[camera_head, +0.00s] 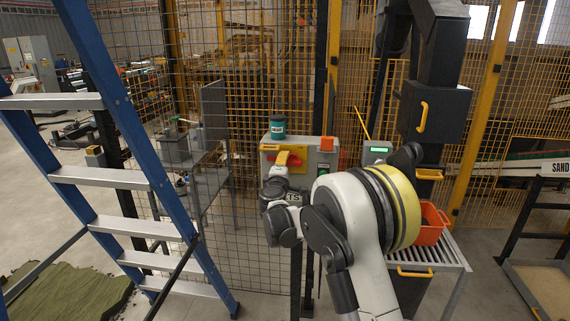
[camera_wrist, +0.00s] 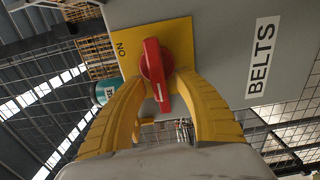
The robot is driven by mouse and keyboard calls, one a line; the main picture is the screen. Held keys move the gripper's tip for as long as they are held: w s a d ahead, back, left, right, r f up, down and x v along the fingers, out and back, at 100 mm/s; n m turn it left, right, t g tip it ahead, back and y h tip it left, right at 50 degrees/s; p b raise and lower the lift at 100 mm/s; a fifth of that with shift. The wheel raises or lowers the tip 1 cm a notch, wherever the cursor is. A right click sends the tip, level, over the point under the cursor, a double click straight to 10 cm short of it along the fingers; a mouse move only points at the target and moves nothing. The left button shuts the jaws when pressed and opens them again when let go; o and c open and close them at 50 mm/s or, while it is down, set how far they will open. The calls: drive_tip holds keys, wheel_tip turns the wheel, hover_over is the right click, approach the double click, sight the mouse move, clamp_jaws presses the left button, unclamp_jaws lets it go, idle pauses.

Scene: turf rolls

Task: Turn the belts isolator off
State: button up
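The belts isolator is a red rotary knob (camera_wrist: 155,70) on a yellow plate (camera_wrist: 182,32), set in a grey box face marked BELTS (camera_wrist: 262,57). An ON mark (camera_wrist: 122,48) shows left of the knob in the wrist view. The knob's long side lies crosswise to the direction of that mark. My gripper (camera_wrist: 162,78) has its yellow fingertips on both sides of the knob, seemingly touching it. In the head view the grey box (camera_head: 310,150) stands at the centre, with my gripper (camera_head: 284,160) against its front.
A blue ladder (camera_head: 135,125) stands at left. An orange bin (camera_head: 430,224) stands on a roller stand (camera_head: 450,252) at right. Yellow mesh fencing (camera_head: 250,60) runs behind.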

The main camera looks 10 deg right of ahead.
drive_tip(key=v, duration=1.1)
drive_tip(key=shift+s, duration=0.2)
drive_tip(key=shift+r, duration=0.15)
drive_tip(key=s+d+r+m+g, duration=0.25)
drive_tip(key=s+d+m, duration=0.2)
drive_tip(key=s, duration=0.45)
drive_tip(key=s+d+r+m+g, duration=0.1)
drive_tip(key=s+d+m+g, duration=0.25)
drive_tip(key=s+d, duration=0.35)
drive_tip(key=s+a+f+m+g+y, duration=0.1)
drive_tip(key=s+a+f+m+y, duration=0.1)
drive_tip(key=s, duration=0.7)
drive_tip(key=s+a+f+m+g+y, duration=0.1)
drive_tip(key=s+f, duration=0.3)
drive_tip(key=s, duration=0.5)
drive_tip(key=s+a+f+m+g+y, duration=0.2)
drive_tip(key=s+a+m, duration=0.1)
drive_tip(key=s, duration=0.6)
drive_tip(key=shift+s+f+m+y, duration=0.3)
drive_tip(key=shift+f, duration=0.1)
